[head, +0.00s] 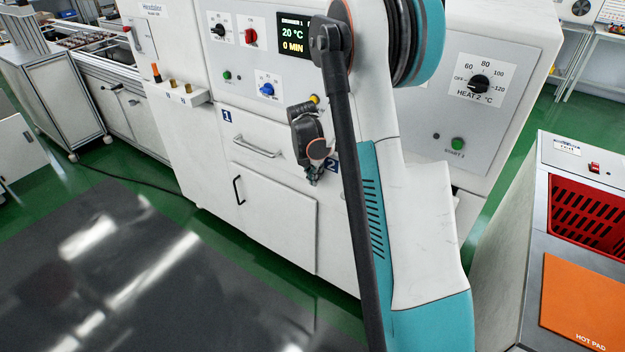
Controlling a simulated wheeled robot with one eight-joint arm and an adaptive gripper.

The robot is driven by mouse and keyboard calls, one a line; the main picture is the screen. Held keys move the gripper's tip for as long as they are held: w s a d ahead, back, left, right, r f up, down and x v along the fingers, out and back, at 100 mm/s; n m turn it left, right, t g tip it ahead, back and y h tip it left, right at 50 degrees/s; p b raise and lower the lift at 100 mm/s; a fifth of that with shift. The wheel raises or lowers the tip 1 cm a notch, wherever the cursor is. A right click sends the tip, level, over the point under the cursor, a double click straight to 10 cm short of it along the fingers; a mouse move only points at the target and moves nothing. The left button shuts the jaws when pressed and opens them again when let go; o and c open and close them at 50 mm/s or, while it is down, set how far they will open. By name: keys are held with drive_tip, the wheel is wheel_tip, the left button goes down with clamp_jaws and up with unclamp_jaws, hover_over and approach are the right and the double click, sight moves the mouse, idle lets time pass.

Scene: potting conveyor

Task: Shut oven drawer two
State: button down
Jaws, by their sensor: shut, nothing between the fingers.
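The white oven (270,110) stands across the upper middle of the head view. Oven drawer two carries a blue label "2" (332,166), and most of its front is hidden behind my arm. I cannot tell how far the drawer stands out. My gripper (315,176) is small and dark, in front of the oven just left of the label "2". It is shut and empty. Its fingers point downward, and I cannot tell whether they touch the oven. Oven drawer one (275,139), beside the blue label "1" (227,115), looks flush and has a bar handle (256,147).
Below drawer one is a white cabinet door (275,218) with a black handle. Knobs and a display (295,35) sit above. A bench with an orange hot pad (588,300) and red basket (588,215) stands at right. A dark glossy surface (140,270) fills the lower left.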

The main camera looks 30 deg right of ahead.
drive_tip(key=shift+w+d, duration=0.25)
drive_tip(key=shift+d, duration=0.35)
drive_tip(key=shift+w+d, duration=0.25)
drive_tip(key=shift+d, duration=0.3)
